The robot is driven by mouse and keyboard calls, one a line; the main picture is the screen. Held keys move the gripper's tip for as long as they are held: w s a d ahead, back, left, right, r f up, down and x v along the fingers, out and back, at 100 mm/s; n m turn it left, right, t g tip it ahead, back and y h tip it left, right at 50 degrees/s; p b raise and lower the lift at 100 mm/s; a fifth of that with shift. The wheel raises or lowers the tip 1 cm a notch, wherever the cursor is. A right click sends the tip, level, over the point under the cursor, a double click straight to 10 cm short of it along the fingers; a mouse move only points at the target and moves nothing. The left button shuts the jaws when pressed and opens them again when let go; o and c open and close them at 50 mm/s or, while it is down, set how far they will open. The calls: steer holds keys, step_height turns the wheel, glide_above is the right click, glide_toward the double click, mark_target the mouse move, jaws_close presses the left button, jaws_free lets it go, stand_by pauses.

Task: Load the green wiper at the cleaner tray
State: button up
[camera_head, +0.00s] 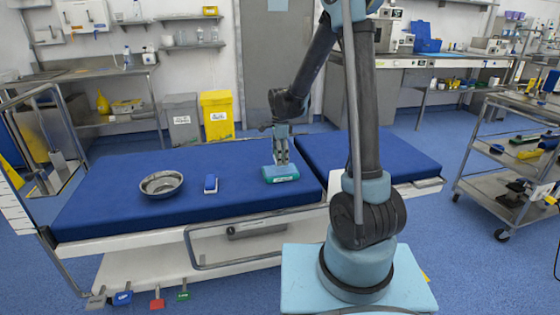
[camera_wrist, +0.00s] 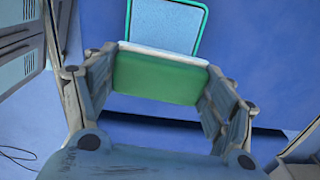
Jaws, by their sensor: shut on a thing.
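My gripper (camera_head: 281,160) is over the blue operating table, pointing down at a teal tray-like object (camera_head: 281,174). In the wrist view my gripper (camera_wrist: 158,85) is shut on the green wiper (camera_wrist: 158,79), a green block with a white edge, held between the two fingers. Just beyond it, the wrist view shows a grey panel with a bright teal rim (camera_wrist: 168,22), which looks like the cleaner tray. I cannot tell whether the wiper touches it. In the head view I cannot make out the wiper apart from the teal object.
A blue wiper (camera_head: 210,184) and a steel bowl (camera_head: 161,184) stand on the blue table pad (camera_head: 120,210) to the left. A cart (camera_head: 505,190) with several items stands at the right. Yellow (camera_head: 217,112) and grey (camera_head: 183,118) bins stand behind the table.

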steer(key=shift+r, duration=1.5)
